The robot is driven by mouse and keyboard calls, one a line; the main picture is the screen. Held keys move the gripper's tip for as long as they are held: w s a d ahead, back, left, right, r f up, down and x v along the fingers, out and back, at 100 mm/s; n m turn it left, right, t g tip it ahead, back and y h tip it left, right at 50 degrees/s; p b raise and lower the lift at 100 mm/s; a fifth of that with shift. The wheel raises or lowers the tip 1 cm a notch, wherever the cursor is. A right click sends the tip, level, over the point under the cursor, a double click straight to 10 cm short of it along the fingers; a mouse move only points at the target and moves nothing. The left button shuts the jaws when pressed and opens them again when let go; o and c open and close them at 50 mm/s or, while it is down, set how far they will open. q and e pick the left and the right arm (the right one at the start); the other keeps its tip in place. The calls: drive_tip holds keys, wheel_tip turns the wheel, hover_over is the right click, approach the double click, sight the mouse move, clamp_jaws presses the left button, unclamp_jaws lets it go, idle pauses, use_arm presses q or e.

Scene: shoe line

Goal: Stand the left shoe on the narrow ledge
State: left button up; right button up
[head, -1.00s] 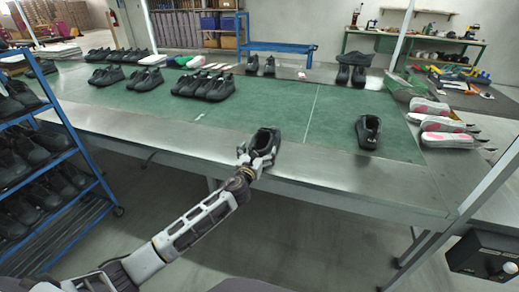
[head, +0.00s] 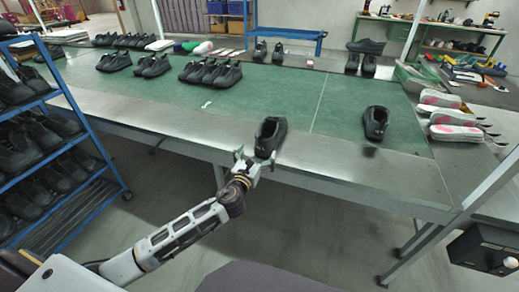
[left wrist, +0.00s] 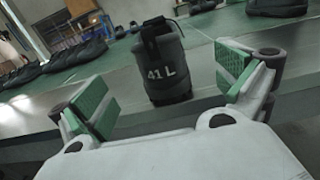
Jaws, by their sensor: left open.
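The left shoe (head: 270,136) is black and stands upright on the metal front border of the table, its heel toward me. In the left wrist view the shoe (left wrist: 165,72) shows "41 L" on its heel and a loop at the collar. My left gripper (head: 256,162) is open just in front of the heel at the table's front edge. In the left wrist view its green-padded fingers (left wrist: 168,98) are spread to either side, with the shoe beyond and apparently apart from them. Another black shoe (head: 376,122) stands to the right. My right gripper is not in view.
The green mat (head: 300,95) is mostly clear around the shoe. Rows of black shoes (head: 210,73) stand farther back. Pink-and-white soles (head: 452,117) lie at the right. A blue shoe rack (head: 70,125) stands at the left.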

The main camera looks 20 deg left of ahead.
use_arm(q)
drive_tip(key=shift+s, duration=0.7)
drive_tip(key=shift+s+a+f+n, duration=0.1)
drive_tip(key=shift+a+f+n, duration=0.1)
drive_tip(key=shift+f+n, duration=0.35)
drive_tip(key=s+a+f+n+g+y, duration=0.15)
drive_tip(key=s+f+n+g, duration=0.3)
drive_tip(key=f+n, duration=0.6)
drive_tip(key=s+a+f+n+g+y, duration=0.15)
drive_tip(key=s+f+n+g, duration=0.4)
drive_tip(key=f, duration=0.75)
drive_tip(key=s+d+f+n+g+h, duration=0.1)
drive_tip(key=s+d+f+n+g, duration=0.1)
drive_tip(key=s+f+n, duration=0.6)
drive_tip(key=s+d+f+n+g+h, duration=0.2)
drive_tip(key=s+f+n, duration=0.6)
drive_tip(key=s, duration=0.5)
drive_tip(key=shift+s+d+f+n+g, duration=0.25)
drive_tip(key=shift+s+d+n+g, duration=0.25)
drive_tip(key=shift+g, duration=0.6)
